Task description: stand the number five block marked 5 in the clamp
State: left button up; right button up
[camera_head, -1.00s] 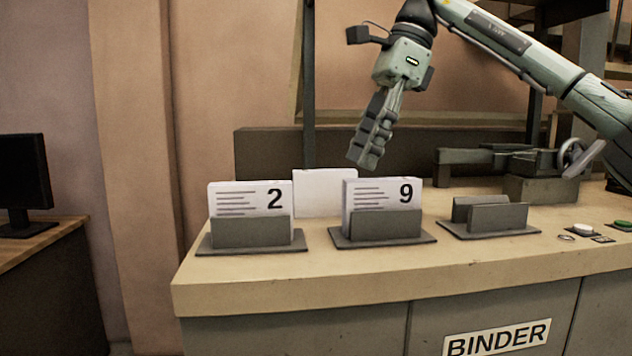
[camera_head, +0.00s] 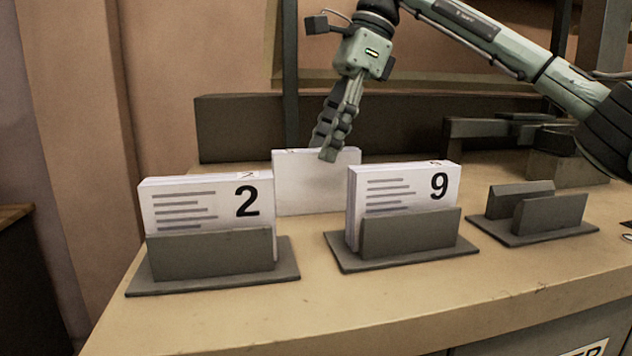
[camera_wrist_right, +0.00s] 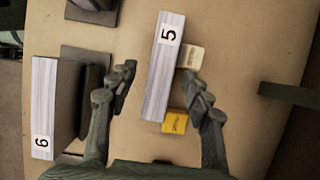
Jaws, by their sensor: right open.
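The block marked 5 (camera_wrist_right: 161,84) is a white stack of sheets. In the head view it stands upright (camera_head: 308,192) behind the two front stands, its face plain. My right gripper (camera_head: 326,150) is open and points down at its top edge. In the wrist view the open fingers (camera_wrist_right: 158,76) lie on either side of the block, with no clear contact. An empty grey stand with two upright plates (camera_head: 552,213) is at the right. A dark fixture (camera_head: 500,130) stands behind it, partly hidden; I cannot tell which is the clamp. My left gripper is not in view.
The block marked 2 (camera_head: 190,207) and the block marked 9 (camera_head: 403,190) sit in grey stands at the front. A yellow tab (camera_wrist_right: 174,122) and a cream tab (camera_wrist_right: 191,57) lie beside the 5 block. A dark ledge (camera_head: 240,125) runs along the back.

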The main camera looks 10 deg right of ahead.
aim_at(316, 181)
jog(key=shift+x, duration=1.5)
jog(key=shift+f, duration=0.25)
grip_shut()
